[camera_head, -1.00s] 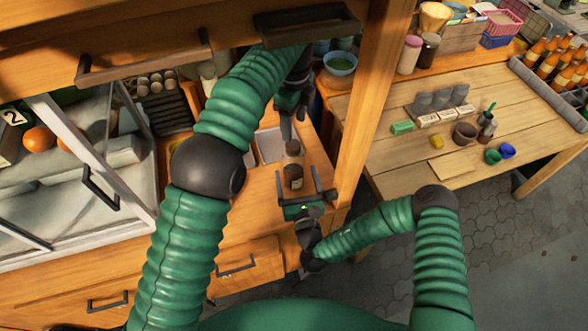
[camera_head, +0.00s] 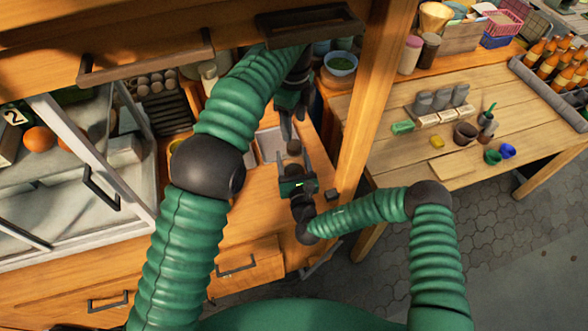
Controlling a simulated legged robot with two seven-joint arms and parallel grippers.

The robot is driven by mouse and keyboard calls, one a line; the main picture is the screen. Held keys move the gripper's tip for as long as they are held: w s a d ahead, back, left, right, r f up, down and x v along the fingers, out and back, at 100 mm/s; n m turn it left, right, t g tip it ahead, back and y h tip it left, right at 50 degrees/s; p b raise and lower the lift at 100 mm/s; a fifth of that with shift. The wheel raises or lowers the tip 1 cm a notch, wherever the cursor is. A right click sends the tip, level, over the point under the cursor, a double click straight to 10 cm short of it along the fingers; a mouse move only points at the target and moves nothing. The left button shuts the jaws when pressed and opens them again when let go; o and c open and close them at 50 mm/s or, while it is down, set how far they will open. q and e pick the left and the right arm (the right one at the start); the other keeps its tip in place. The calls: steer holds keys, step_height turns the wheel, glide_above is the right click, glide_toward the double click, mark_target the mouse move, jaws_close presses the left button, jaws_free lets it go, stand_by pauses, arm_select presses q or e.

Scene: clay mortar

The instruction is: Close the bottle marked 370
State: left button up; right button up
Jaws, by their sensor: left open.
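A small dark brown bottle (camera_head: 294,148) stands on the wooden worktop below the shelf, with its brown top showing. Its lower body is hidden by my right gripper, and no number can be read on it. My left gripper (camera_head: 288,128) points down from above, just behind the bottle's top, with its fingers apart. I cannot make out a cap between them. My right gripper (camera_head: 294,160) comes from the front, with one finger on each side of the bottle. Its fingers are apart, and I see no clear contact.
A pale tray (camera_head: 270,143) lies just left of the bottle. A wooden post (camera_head: 364,110) rises close on the right. The glass-fronted case (camera_head: 75,180) stands left. The right-hand table (camera_head: 400,170) holds small pots and blocks.

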jaws_close()
arm_select(q)
steer(key=n, duration=0.4)
steer(key=shift+n, duration=0.4)
steer(key=n, duration=1.5)
steer(key=shift+n, duration=0.3)
steer(key=n, duration=0.5)
steer(key=shift+n, duration=0.4)
steer(key=n, duration=1.8)
steer(key=shift+n, duration=0.4)
steer(key=shift+f, duration=0.1)
